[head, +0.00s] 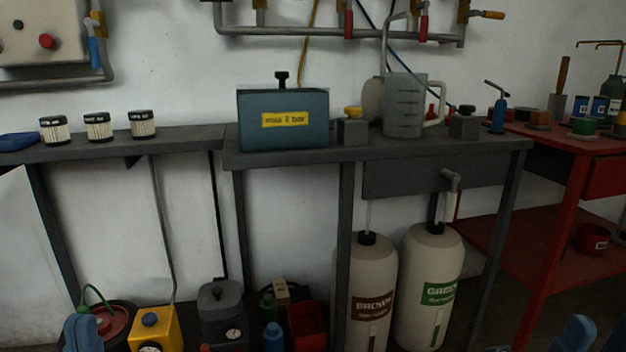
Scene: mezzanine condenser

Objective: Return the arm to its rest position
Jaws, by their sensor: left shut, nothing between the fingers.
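My left gripper (83,334) shows as a small blue-grey shape at the bottom left edge of the head view. It is shut with nothing between its fingers. It is low, in front of the floor items under the bench, and most of the left arm is below the frame. Blue parts of my right arm (573,335) show at the bottom right edge. The right gripper itself does not show.
The dark bench (290,160) holds a teal "max 2 bar" box (283,130) and a grey jug (404,105). Two bottles (368,275) (443,275) stand below. A red table (590,144) is at right, a yellow unit (160,325) at lower left. Pipes run above.

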